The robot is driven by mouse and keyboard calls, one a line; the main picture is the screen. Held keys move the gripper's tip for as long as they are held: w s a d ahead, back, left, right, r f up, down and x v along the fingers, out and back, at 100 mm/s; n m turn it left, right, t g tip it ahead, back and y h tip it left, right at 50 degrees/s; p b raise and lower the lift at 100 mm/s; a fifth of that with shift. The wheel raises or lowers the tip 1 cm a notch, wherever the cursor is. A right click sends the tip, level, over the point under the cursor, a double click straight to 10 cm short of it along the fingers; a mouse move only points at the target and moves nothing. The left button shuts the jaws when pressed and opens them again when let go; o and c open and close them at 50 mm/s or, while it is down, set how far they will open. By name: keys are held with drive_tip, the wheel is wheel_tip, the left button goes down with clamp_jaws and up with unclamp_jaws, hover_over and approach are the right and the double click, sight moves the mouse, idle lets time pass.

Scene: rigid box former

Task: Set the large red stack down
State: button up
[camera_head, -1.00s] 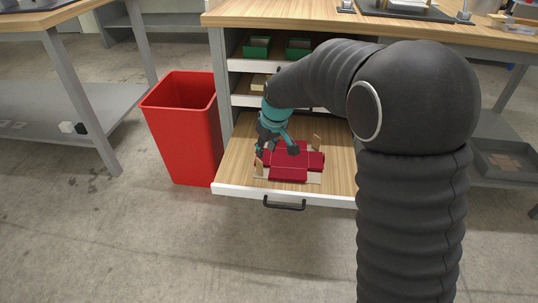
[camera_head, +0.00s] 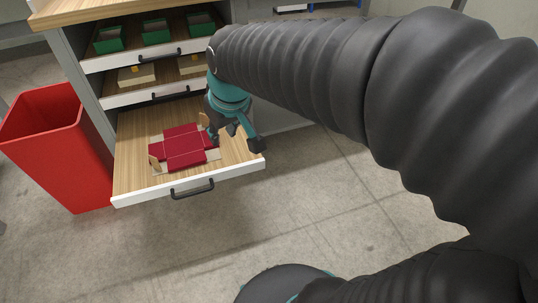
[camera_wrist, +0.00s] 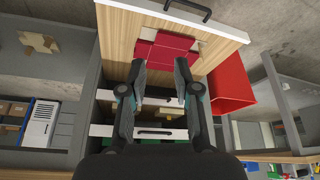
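The large red stack (camera_head: 184,150), flat cross-shaped blanks, lies in the open bottom drawer (camera_head: 135,180) on a pale base between two small upright wooden pieces. It also shows in the wrist view (camera_wrist: 165,46), beyond my fingertips.
Upper drawers hold green boxes (camera_head: 155,31) and tan stacks (camera_head: 136,76). A red bin (camera_head: 60,150) stands left of the drawer. The drawer front has a black handle (camera_head: 192,190). Open floor lies in front and to the right.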

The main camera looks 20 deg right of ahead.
drive_tip(key=s+d+f+m+t+h, duration=0.1)
drive_tip(key=s+d+m, duration=0.2)
drive_tip(key=s, duration=1)
drive_tip(key=d, duration=0.3)
drive_tip(key=shift+s+d+m, duration=0.15)
drive_tip(key=shift+d+m, duration=0.15)
drive_tip(key=shift+c, duration=0.2)
